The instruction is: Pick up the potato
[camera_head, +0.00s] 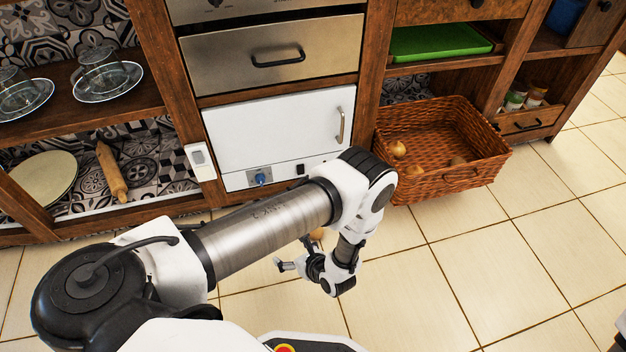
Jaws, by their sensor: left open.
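A small brownish round item (317,234), which looks like the potato, shows on the floor just beyond my left gripper, partly hidden by my arm. My left gripper (292,255) is open and empty, low over the floor tiles, with its fingers toward the left. The brown item is just above and right of the fingertips in the picture. Whether they touch cannot be told. In the wicker basket (480,177) lie a yellowish round item (398,149) and two browner ones (414,171) (457,161); their kind is unclear. My right gripper is out of view.
A white oven-like cabinet (265,125) stands behind my left arm, below a metal drawer (270,58). Wooden shelves hold glass dishes (108,78), a rolling pin (111,172) and a green tray (440,42).

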